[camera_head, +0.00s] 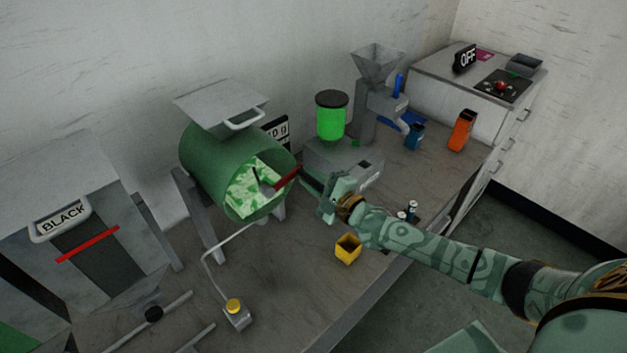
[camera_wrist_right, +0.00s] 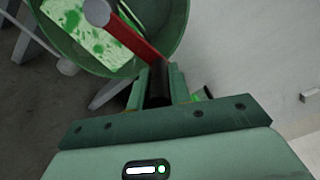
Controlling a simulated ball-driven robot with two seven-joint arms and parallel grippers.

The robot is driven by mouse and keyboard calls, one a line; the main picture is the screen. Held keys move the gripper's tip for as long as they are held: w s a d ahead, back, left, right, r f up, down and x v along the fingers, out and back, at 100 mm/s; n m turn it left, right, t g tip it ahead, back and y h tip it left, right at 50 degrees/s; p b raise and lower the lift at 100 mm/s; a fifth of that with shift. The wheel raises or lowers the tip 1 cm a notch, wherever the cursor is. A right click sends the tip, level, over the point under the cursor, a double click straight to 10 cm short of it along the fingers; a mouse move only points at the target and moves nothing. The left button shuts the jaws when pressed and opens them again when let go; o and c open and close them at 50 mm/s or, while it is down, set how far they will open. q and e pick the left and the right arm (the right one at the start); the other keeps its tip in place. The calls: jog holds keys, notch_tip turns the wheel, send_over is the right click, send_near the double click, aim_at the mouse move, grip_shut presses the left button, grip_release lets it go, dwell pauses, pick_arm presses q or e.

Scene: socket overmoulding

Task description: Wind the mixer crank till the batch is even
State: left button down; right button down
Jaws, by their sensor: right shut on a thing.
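The mixer is a green drum (camera_head: 215,165) on a grey stand, with its open mouth facing front right. Inside, the batch (camera_head: 250,188) is patchy, with white areas and green blotches; it also shows in the right wrist view (camera_wrist_right: 85,30). The red crank arm (camera_head: 287,180) crosses the drum mouth from a grey hub, seen also in the right wrist view (camera_wrist_right: 138,40). My right gripper (camera_head: 312,186) is shut on the crank's black handle (camera_wrist_right: 159,88), at the right of the mouth. The fingers hide part of the handle. My left gripper is not in view.
A grey lid (camera_head: 222,104) stands raised above the drum. A yellow cup (camera_head: 347,249) and a yellow-buttoned switch (camera_head: 235,308) are on the bench in front. A green-filled feeder (camera_head: 331,118) and an orange container (camera_head: 462,130) stand behind and right. A bin labelled BLACK (camera_head: 62,218) is at left.

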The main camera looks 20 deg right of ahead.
notch_tip(320, 180, down, 6)
jog(key=a+m+b, duration=0.1)
jog(key=m+b, duration=0.5)
jog(key=m, duration=0.1)
jog(key=shift+s+m+b, duration=0.2)
jog(key=shift+m+b, duration=0.1)
jog(key=c, duration=1.3)
grip_release()
